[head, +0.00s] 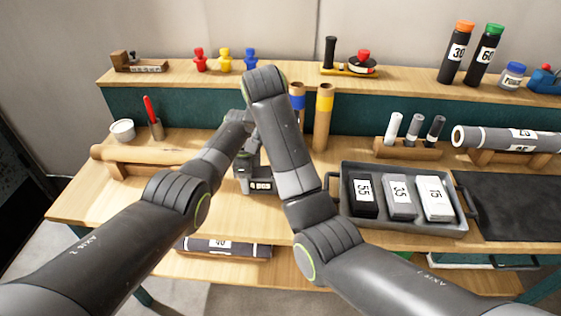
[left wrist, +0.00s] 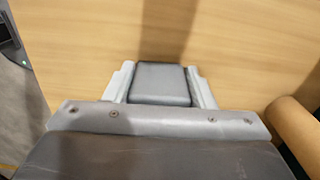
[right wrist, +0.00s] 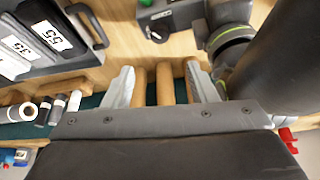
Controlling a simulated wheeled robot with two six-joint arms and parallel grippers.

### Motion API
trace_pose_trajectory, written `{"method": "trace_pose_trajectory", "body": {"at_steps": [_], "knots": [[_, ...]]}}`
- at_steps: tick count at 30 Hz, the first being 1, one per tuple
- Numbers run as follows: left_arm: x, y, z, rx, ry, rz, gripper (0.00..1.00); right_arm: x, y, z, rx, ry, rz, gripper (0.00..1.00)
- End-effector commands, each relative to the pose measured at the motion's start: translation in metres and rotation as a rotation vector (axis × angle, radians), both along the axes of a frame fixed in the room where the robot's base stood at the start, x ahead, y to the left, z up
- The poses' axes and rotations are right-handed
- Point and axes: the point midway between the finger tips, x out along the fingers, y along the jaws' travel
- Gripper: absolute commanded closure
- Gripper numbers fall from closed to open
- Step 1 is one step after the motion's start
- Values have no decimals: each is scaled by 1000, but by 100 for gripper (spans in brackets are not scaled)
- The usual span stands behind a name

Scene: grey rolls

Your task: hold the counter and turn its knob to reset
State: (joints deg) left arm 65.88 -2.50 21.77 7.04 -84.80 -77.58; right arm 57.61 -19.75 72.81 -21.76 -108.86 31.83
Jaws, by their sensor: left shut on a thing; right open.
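The counter (head: 262,186) is a small dark grey box with a pale number display on its front. It is at the middle of the bench, partly hidden behind my arms. My left gripper (head: 243,160) is shut on the counter; in the left wrist view the counter's grey top (left wrist: 160,82) sits between the fingers. In the right wrist view the counter (right wrist: 184,14) shows at the top, with a small dark round knob (right wrist: 156,35) on it. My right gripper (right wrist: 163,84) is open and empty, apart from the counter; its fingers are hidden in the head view.
A grey tray (head: 405,226) with labelled blocks lies to the right. A wooden roll (head: 140,153) on a stand lies to the left. A shelf (head: 290,78) with small items runs along the back.

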Motion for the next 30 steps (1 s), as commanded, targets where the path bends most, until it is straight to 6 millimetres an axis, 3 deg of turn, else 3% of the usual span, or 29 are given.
{"method": "trace_pose_trajectory", "body": {"at_steps": [5, 18, 24, 30], "knots": [[0, 0, 0, 1, 1, 0, 81, 0, 1, -11, 7, 18, -15, 48], [0, 0, 0, 0, 0, 0, 81, 31, -8, -88, 5, 16, -13, 48], [0, 0, 0, 0, 0, 0, 81, 38, -10, -106, 5, 15, -13, 48], [0, 0, 0, 0, 0, 0, 81, 40, -11, -110, 7, 13, -13, 48]]}}
